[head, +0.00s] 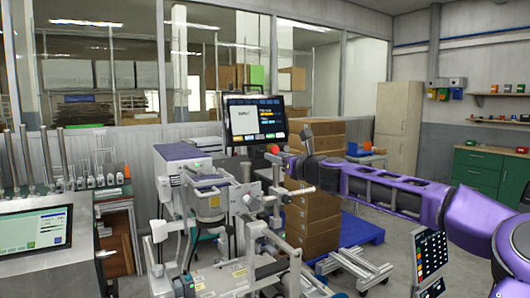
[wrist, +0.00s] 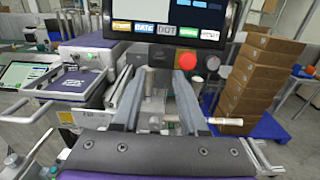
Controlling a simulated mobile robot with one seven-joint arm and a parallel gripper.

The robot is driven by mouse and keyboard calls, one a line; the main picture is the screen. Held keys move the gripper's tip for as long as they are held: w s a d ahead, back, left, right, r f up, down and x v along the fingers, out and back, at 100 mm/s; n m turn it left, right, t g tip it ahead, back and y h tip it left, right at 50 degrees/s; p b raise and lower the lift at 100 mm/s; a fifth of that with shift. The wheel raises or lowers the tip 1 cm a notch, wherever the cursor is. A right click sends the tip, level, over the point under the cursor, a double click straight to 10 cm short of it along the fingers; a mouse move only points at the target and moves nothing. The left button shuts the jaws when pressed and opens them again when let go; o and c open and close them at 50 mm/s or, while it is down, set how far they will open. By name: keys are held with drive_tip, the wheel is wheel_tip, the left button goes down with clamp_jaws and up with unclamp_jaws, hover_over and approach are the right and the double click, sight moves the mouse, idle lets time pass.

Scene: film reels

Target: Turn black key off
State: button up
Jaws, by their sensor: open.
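A machine with a dark screen (head: 255,119) stands ahead of my gripper. Its screen (wrist: 205,18) also fills the top of the wrist view. Just below it is a round red button (wrist: 187,61), which shows in the head view (head: 275,149) too. No key is between the fingers.
Stacked cardboard boxes (head: 313,195) stand on a blue pallet (head: 362,231) right of the machine. Metal rods and rollers (head: 255,235) stick out low in front of it. A second machine with a tablet-like screen (head: 35,229) is at left.

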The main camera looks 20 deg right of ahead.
sight(261, 152)
drive_tip(key=w+a+p, duration=0.1)
drive_tip(key=w, duration=0.6)
drive_tip(key=shift+a, duration=0.2)
clamp_jaws()
